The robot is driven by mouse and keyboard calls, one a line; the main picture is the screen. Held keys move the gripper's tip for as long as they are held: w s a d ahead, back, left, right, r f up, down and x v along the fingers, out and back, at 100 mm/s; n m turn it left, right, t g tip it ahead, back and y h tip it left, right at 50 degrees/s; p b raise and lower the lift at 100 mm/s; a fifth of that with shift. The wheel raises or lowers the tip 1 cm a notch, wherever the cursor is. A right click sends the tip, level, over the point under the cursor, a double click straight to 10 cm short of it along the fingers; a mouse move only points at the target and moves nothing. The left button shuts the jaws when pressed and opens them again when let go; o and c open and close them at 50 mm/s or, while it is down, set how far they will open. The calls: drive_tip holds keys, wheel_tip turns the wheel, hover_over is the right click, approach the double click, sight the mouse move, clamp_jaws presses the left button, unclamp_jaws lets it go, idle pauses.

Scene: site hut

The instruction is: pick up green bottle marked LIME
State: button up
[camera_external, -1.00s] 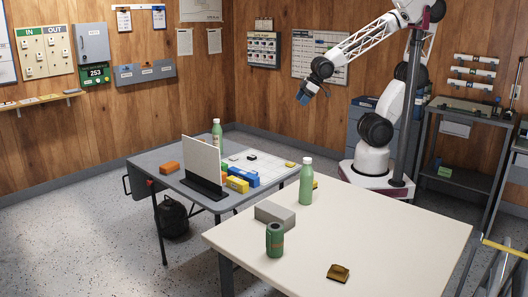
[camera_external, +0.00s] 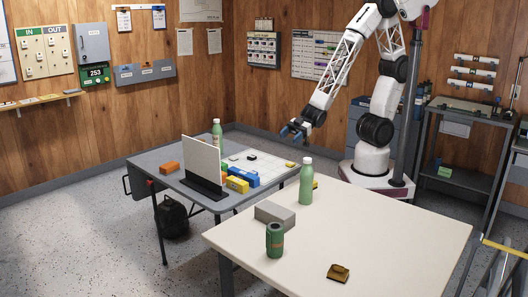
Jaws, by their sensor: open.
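A green bottle (camera_external: 306,182) with a white cap stands upright on the near cream table (camera_external: 400,225). A second green bottle with a white cap (camera_external: 217,133) stands on the grey folding table (camera_external: 172,177), its lower part hidden behind an upright white panel. No LIME lettering can be read on either. My gripper (camera_external: 287,135) is open and empty, in the air above the far right part of the grey table, apart from both bottles.
The cream table's right side is clear.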

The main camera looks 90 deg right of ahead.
sight(307, 160)
drive_tip(key=s+a+f+n+g+y, duration=0.3)
drive_tip(key=s+a+f+y, duration=0.1)
drive_tip(key=s+a+y, duration=0.2)
drive_tip(key=s+a, duration=0.1)
drive_tip(key=a, duration=0.1)
drive_tip(key=shift+s+a+f+g+y, duration=0.15)
drive_tip(key=shift+s+a+g+y, duration=0.15)
drive_tip(key=shift+a+y, duration=0.1)
drive_tip(key=shift+w, duration=0.1)
drive_tip(key=shift+x, duration=1.25)
drive_tip(key=shift+a, duration=0.15)
drive_tip(key=shift+f+x, duration=0.2)
drive_tip(key=shift+x, duration=2.3)
clamp_jaws()
drive_tip(key=shift+r, duration=0.1)
